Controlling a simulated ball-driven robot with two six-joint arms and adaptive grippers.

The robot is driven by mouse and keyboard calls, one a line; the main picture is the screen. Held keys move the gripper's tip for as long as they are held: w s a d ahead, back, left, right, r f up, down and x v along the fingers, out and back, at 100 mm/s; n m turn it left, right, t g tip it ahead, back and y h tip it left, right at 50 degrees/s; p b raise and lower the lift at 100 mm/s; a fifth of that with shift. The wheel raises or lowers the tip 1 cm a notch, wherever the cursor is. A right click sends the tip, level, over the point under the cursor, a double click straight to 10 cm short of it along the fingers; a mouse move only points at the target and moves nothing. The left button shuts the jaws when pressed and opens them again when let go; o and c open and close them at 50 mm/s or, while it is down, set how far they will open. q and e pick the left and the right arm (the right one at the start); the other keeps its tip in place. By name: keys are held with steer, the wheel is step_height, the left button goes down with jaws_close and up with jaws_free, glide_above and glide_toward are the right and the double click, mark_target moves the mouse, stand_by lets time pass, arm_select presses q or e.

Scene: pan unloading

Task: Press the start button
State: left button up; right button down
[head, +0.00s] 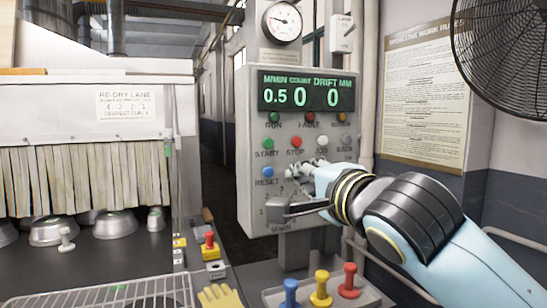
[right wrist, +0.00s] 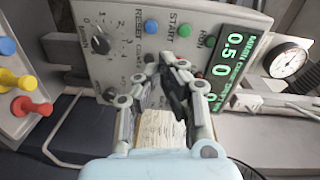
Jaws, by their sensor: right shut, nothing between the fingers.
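The start button (head: 268,143) is a small green button labelled START on the grey control panel (head: 252,130). It also shows as a green button in the right wrist view (right wrist: 184,31). My right gripper (head: 284,190) is in front of the lower part of the panel, below and right of the start button in the head view. In the right wrist view its fingertips (right wrist: 165,58) are shut with nothing between them and lie beside the start button. I cannot tell a contact with the panel. My left gripper is not in view.
A red stop button (head: 296,141) is right of the start button, and a blue reset button (head: 267,172) is below it. The display (head: 306,91) reads 0.5, 0, 0. Blue, yellow and red levers (head: 321,288) stand below the panel. A fan (head: 500,45) is at upper right.

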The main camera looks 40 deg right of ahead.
mark_target(269, 140)
steer(key=shift+s+a+r+m+t, duration=0.15)
steer(key=shift+r+m+t, duration=0.15)
steer(key=shift+r, duration=0.65)
steer(key=shift+s+r+m+t, duration=0.15)
steer(key=shift+r+m, duration=0.25)
steer(key=shift+r, duration=0.55)
steer(key=p+x, duration=0.5)
steer(key=x, duration=0.9)
steer(key=shift+r, duration=0.1)
steer(key=shift+w+b, duration=0.65)
steer(key=shift+b, duration=0.05)
steer(key=shift+d+r, duration=0.1)
steer(key=shift+d, duration=0.15)
steer(key=shift+r, duration=0.1)
